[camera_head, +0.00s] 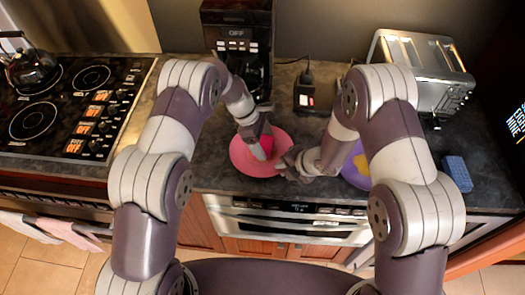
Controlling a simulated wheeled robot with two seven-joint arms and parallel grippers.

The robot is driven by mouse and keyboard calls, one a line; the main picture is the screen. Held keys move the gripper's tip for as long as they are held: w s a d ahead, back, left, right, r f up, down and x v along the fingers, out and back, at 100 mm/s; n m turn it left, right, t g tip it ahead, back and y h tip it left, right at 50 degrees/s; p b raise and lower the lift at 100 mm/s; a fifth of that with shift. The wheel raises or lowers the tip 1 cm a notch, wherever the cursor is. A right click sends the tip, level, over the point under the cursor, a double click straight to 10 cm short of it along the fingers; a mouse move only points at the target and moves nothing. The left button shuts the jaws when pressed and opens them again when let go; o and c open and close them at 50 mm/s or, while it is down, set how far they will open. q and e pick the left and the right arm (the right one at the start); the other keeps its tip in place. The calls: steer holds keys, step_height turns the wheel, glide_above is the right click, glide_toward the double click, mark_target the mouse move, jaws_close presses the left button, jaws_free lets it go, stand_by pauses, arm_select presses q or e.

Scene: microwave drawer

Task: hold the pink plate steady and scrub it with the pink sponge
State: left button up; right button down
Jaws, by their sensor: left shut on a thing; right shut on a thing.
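The pink plate (243,165) lies on the dark counter near its front edge, in the middle of the head view. My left gripper (260,150) reaches down over the plate from above and is shut on the pink sponge (268,143). The sponge is a deeper pink, partly covered by the gripper, and sits within the plate's outline; whether it presses on the plate is hard to tell. My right gripper (287,168) comes in from the right and is shut on the plate's right rim.
A purple plate (350,175) with something yellow (361,163) lies to the right, partly behind my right arm. A blue sponge (457,173) is farther right. A coffee maker (235,35), small black device (315,97) and toaster (425,62) stand behind; the stove (60,110) is left.

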arm_select(q)
steer(key=shift+s+a, duration=0.1)
steer(key=shift+s, duration=0.75)
arm_select(e)
steer(key=shift+s+f, duration=0.1)
steer(key=shift+f, duration=0.1)
arm_select(q)
steer(key=shift+w+f, duration=0.15)
steer(key=shift+w, duration=0.7)
arm_select(e)
steer(key=shift+s, duration=0.1)
arm_select(q)
steer(key=shift+s, duration=0.85)
steer(key=shift+w, duration=0.85)
steer(key=shift+s+r, duration=0.25)
steer(key=shift+s, duration=0.6)
steer(key=shift+w+f, duration=0.15)
steer(key=shift+w, duration=0.75)
